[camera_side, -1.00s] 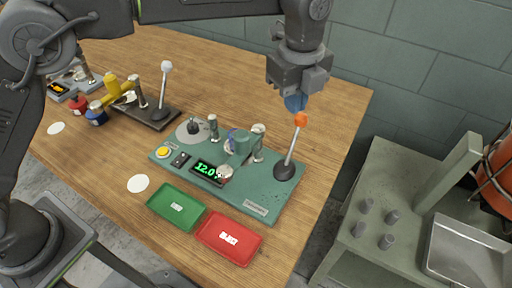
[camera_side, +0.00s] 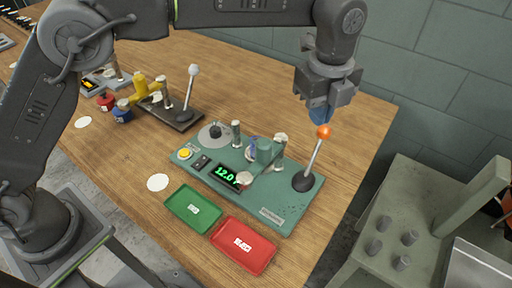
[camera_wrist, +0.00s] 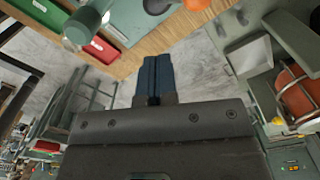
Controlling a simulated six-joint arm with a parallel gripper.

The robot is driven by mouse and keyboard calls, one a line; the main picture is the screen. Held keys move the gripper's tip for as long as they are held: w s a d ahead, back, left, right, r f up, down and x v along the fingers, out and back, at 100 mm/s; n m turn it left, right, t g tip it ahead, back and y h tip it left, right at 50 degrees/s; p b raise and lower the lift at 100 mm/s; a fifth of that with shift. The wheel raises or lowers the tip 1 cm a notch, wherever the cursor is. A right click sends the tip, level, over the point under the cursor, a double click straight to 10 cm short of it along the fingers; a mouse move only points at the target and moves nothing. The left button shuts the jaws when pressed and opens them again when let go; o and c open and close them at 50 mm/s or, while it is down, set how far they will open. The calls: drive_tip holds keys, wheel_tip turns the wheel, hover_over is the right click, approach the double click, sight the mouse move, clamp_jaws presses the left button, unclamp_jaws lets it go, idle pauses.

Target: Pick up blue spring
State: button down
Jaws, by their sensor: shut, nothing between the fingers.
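A small blue-purple coil, which looks like the blue spring (camera_side: 253,147), sits at the middle of the teal coiler machine (camera_side: 290,213), partly hidden by the machine's posts. My gripper (camera_side: 320,114) is above the right end of the machine, just over the orange lever knob (camera_side: 323,131). Its blue fingers are shut and empty; they also show shut together in the wrist view (camera_wrist: 157,77). The spring is to the left of and below my gripper, well apart from it. I cannot make out the spring in the wrist view.
A green tray (camera_side: 180,212) and a red tray (camera_side: 230,259) lie in front of the machine. A second lever (camera_side: 189,90) with a white knob and a yellow part (camera_side: 145,92) stand at the left. A grey stand (camera_side: 385,200) with pegs is at the right.

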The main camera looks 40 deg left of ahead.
idle(0.4)
drive_tip(key=c, duration=0.7)
unclamp_jaws()
drive_tip(key=shift+o, duration=0.2)
drive_tip(key=a+f+n, duration=0.4)
drive_tip(key=a+n, duration=0.2)
drive_tip(key=a, duration=0.7)
drive_tip(key=f, duration=0.7)
drive_tip(key=shift+s+a+f, duration=0.2)
drive_tip(key=shift+s, duration=0.1)
drive_tip(key=shift+f, duration=2.85)
